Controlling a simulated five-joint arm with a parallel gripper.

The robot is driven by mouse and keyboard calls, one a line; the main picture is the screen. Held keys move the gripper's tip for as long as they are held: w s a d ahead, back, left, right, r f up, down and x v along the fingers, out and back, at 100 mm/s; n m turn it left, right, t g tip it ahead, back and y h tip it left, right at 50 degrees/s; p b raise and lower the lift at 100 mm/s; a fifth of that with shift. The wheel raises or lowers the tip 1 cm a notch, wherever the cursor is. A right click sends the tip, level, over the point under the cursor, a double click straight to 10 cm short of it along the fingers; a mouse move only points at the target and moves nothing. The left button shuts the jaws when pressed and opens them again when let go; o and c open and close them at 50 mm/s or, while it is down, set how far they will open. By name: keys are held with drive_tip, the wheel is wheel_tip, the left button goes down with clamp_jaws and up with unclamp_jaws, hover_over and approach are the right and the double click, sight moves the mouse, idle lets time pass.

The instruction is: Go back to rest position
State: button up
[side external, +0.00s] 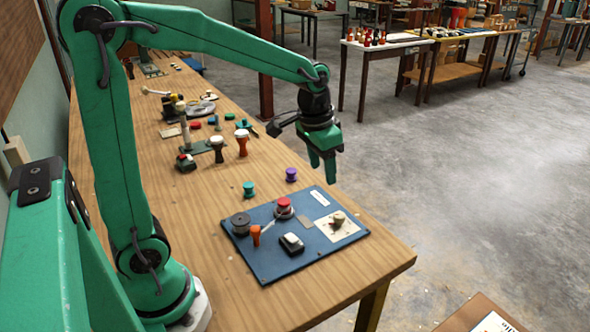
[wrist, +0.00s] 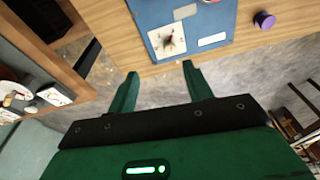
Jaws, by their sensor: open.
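My gripper (side external: 322,160) is open and empty, held in the air above the bench's right edge with its fingers pointing down. A blue board (side external: 265,265) lies on the wooden bench below my gripper.
Further back on the bench are an orange-and-white goblet drum (side external: 242,142), a dark goblet drum (side external: 217,148) and a green stand (side external: 188,140). The air around my gripper is clear.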

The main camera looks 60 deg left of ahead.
drive_tip(key=s+d+r+t, duration=0.1)
drive_tip(key=s+r, duration=0.1)
drive_tip(key=s, duration=0.6)
drive_tip(key=s+r+n+t, duration=0.1)
drive_tip(key=s+r+t, duration=0.1)
drive_tip(key=s, duration=0.5)
drive_tip(key=shift+s+d+t, duration=0.3)
drive_tip(key=shift+s+d, duration=0.05)
drive_tip(key=shift+d, duration=0.05)
